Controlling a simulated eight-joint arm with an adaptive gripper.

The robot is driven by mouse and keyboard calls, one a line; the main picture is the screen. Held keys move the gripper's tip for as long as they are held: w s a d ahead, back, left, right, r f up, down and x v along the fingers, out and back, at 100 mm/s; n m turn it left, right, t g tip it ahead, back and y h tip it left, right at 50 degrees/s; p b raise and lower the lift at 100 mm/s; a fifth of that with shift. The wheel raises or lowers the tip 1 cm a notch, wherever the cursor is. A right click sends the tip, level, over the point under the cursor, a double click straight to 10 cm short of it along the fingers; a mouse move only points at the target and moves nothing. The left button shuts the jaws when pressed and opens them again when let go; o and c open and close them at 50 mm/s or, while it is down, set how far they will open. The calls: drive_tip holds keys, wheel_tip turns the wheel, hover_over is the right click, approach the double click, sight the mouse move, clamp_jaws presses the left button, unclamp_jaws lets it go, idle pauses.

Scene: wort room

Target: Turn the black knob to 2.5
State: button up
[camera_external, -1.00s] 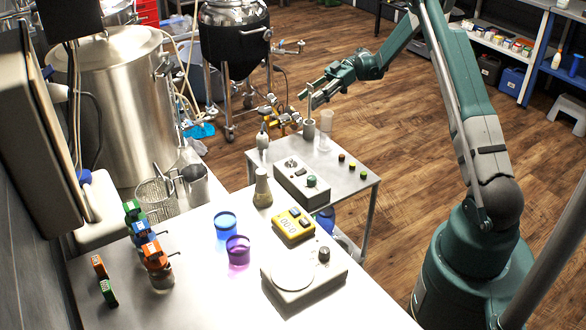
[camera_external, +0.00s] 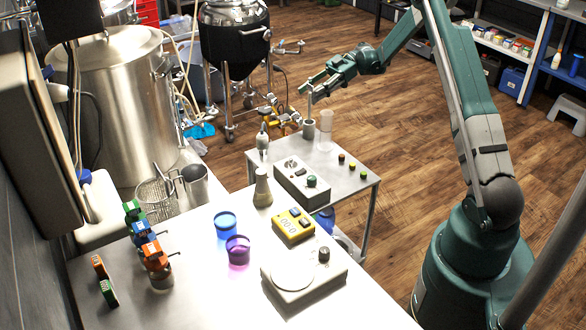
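A small black knob (camera_external: 324,254) stands on the right rear part of a white-topped plate device (camera_external: 305,290) on the near bench. Its pointer and scale are too small to read. A grey control box (camera_external: 301,182) on the small side table carries a dark green knob (camera_external: 311,181) and a round dial (camera_external: 291,164). My gripper (camera_external: 306,93) is above the back of the side table, well away from the black knob. Its two fingers look apart, with nothing clearly held. A thin upright rod shows just below the fingertips.
A yellow device (camera_external: 293,225) with a display, a purple beaker (camera_external: 238,250), a blue beaker (camera_external: 226,226) and a flask (camera_external: 262,188) stand left of and behind the plate device. A grey holder (camera_external: 309,129) and a clear cylinder (camera_external: 326,130) stand on the side table.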

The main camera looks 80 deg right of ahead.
drive_tip(key=s+f+n+t+h+p, duration=0.2)
drive_tip(key=s+f+n+t+p, duration=0.1)
drive_tip(key=f+n, duration=0.3)
drive_tip(key=shift+s+d+f+n+h, duration=0.2)
drive_tip(key=shift+s+n+h, duration=0.15)
drive_tip(key=shift+n, duration=0.45)
drive_tip(key=b+x, duration=0.1)
drive_tip(key=x, duration=0.6)
drive_tip(key=shift+w+a, duration=0.2)
drive_tip(key=shift+w, duration=0.05)
drive_tip(key=shift+c, duration=0.3)
drive_tip(key=c, duration=0.8)
